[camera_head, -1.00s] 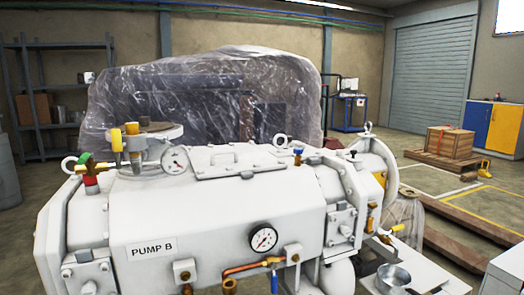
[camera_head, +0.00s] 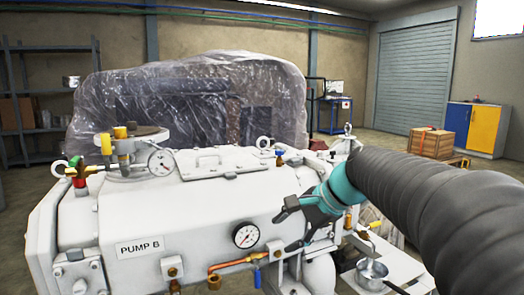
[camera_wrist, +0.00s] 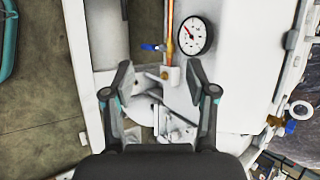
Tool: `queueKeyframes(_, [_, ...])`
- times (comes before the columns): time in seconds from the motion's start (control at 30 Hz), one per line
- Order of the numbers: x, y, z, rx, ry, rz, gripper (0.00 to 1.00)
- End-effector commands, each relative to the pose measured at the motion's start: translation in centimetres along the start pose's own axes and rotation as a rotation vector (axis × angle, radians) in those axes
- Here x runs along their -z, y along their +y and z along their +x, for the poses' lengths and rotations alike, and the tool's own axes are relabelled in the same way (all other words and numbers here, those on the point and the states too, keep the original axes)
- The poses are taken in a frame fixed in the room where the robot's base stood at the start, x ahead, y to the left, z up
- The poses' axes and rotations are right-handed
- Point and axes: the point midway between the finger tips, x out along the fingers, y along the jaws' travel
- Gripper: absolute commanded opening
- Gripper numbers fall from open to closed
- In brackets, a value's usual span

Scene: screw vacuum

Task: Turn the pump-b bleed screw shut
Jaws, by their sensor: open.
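The white pump marked PUMP B (camera_head: 190,215) fills the lower left of the head view. It carries a round gauge (camera_head: 246,235), a copper pipe (camera_head: 232,263) with a blue lever, and several brass fittings. On its top right is a small brass fitting with a blue cap (camera_head: 279,157). I cannot tell which fitting is the bleed screw. My gripper (camera_head: 288,231) is open and empty by the pump's right front, right of the gauge. In the wrist view, its fingers (camera_wrist: 161,84) are spread over the pump's end, with the gauge (camera_wrist: 195,35) beyond them.
A metal pot (camera_head: 371,272) stands on a white surface at lower right. A plastic-wrapped machine (camera_head: 195,100) stands behind the pump. A wooden crate (camera_head: 431,142) and a blue-yellow cabinet (camera_head: 478,128) are at the right. Valves and a second gauge (camera_head: 161,162) rise from the pump's top left.

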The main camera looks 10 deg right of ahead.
Motion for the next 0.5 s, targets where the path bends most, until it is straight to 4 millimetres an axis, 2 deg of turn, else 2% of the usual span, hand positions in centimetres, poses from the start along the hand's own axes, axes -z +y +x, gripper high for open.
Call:
queueKeyframes(0.03, [1.5,-2.1,0.1,0.034,-0.037,0.091,0.57])
queueKeyframes(0.2, [5.8,-8.6,-0.3,0.149,-0.193,0.38,0.57])
queueKeyframes(0.4, [12.1,-14.7,-1.4,0.266,-0.406,0.68,0.57])
queueKeyframes(0.5, [15.5,-16.8,-2.3,0.314,-0.521,0.804,0.57])
